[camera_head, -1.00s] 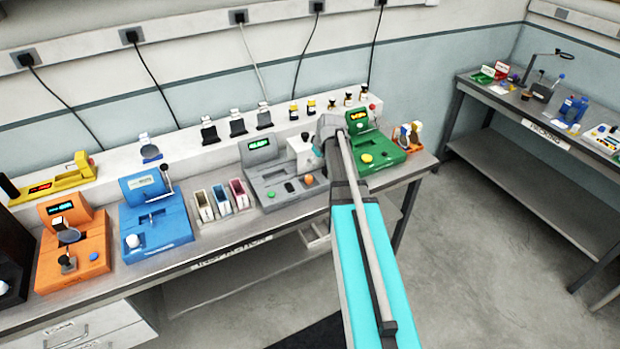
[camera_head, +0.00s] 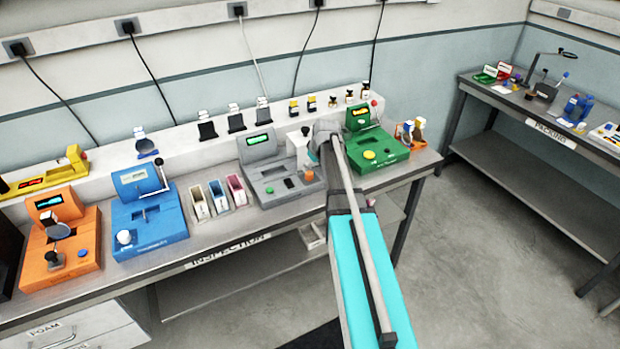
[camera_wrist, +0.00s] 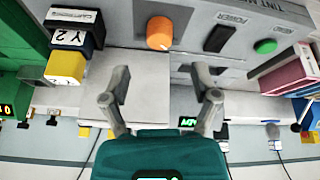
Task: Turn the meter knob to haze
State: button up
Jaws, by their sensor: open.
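The grey tint meter (camera_head: 282,190) stands on the inspection bench with a lit green display (camera_head: 258,141). Its orange knob (camera_head: 308,176) sits at the front right, just left of my arm. In the wrist view, which is upside down, the orange knob (camera_wrist: 159,33) is beyond my fingertips and between their lines. My gripper (camera_wrist: 160,85) is open and empty, apart from the knob. A dark rocker switch (camera_wrist: 219,38) and a green button (camera_wrist: 265,46) are beside the knob. The knob's pointer and the display's reading cannot be made out. My arm hides the gripper's fingers in the head view.
A green instrument (camera_head: 375,150) stands close right of the meter. Three coloured holders (camera_head: 218,197) are on its left. Blue (camera_head: 150,225) and orange (camera_head: 62,250) instruments stand further left.

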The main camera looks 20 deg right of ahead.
aim_at(309, 173)
jog(key=shift+b+x, duration=2.6)
jog(key=shift+x, duration=0.55)
jog(key=c, duration=1)
jog(key=shift+d, duration=0.15)
grip_shut()
